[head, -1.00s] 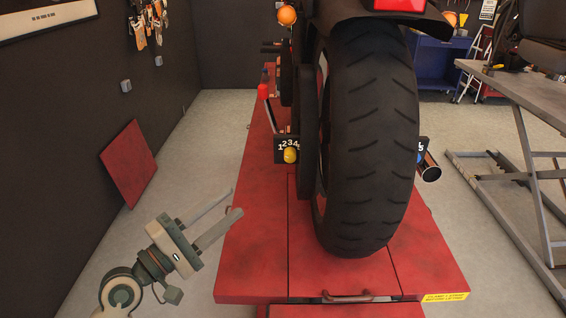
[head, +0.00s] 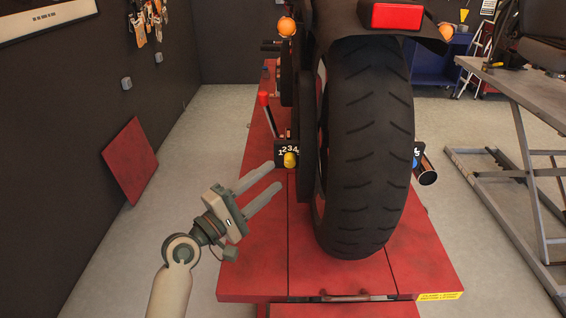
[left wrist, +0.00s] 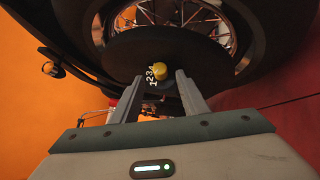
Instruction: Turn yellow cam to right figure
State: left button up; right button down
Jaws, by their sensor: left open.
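The yellow cam (head: 290,159) is a small knob on a dark plate (head: 281,147) with white figures, on the left side of the rear wheel (head: 366,150). It also shows in the left wrist view (left wrist: 159,69), just beyond my fingertips, with white figures to its left. My left gripper (head: 273,177) is open and empty, with its fingers pointing up and right toward the cam, a little short of it and apart from it. A second, blue knob (head: 416,161) shows partly at the wheel's right side. My right gripper is not in view.
The motorcycle stands on a red lift platform (head: 251,255). A red-handled lever (head: 267,114) rises just left of the figure plate. A red panel (head: 130,160) leans at the left wall. Grey floor is clear left of the lift.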

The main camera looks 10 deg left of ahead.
aim_at(287, 165)
pick_arm(q)
jog(key=p+x, duration=0.1)
jog(key=x, duration=0.4)
jog(key=shift+w+d, duration=0.1)
jog(key=shift+w, duration=0.2)
grip_shut()
